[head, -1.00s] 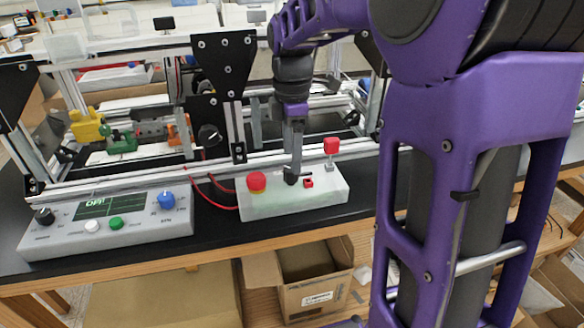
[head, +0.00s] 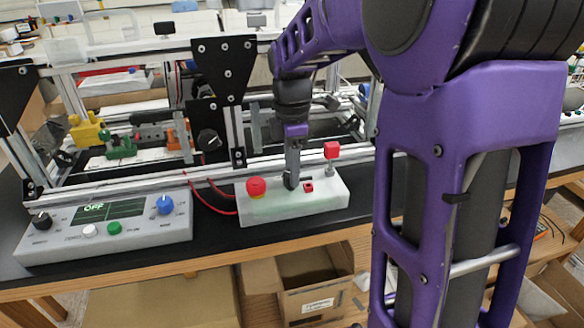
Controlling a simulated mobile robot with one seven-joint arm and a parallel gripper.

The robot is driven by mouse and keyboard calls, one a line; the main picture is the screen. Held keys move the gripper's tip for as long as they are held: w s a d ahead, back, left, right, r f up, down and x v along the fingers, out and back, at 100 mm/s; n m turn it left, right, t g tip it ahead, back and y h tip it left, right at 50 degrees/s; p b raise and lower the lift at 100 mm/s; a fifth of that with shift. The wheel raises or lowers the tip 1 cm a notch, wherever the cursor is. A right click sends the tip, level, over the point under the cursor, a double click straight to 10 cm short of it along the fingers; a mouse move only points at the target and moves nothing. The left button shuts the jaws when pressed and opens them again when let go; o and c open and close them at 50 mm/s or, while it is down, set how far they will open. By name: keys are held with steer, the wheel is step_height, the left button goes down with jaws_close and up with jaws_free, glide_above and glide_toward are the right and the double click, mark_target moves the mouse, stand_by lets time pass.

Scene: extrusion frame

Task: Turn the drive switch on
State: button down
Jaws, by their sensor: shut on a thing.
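A pale control box (head: 325,203) sits on the black bench top. My gripper (head: 290,182) points down onto the box between the mushroom button and the small red part. It is shut on a small dark part there, which looks like the drive switch; the fingers mostly hide it, and its position cannot be read. A grey console (head: 110,240) at left has a green display (head: 108,211) reading OFF.
An aluminium extrusion frame (head: 120,180) runs behind both boxes, with black plates and a black knob (head: 208,139). Red wires (head: 212,200) lie between console and box. The console has blue, white, green and black controls. A cardboard box (head: 310,285) stands below the bench.

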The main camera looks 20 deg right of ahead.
steer(key=shift+m, duration=0.3)
steer(key=m+p, duration=0.2)
steer(key=shift+r+m, duration=0.15)
steer(key=shift+m, duration=0.25)
steer(key=m+p, duration=0.2)
steer(key=m, duration=0.3)
steer(key=shift+s+m, duration=0.1)
steer(key=shift+m, duration=0.2)
steer(key=m+p, duration=0.1)
steer(key=m, duration=0.3)
steer(key=shift+a, duration=0.1)
steer(key=shift+m+p, duration=0.7)
steer(key=shift+m, duration=1.7)
steer(key=shift+c, duration=2.3)
jaws_free()
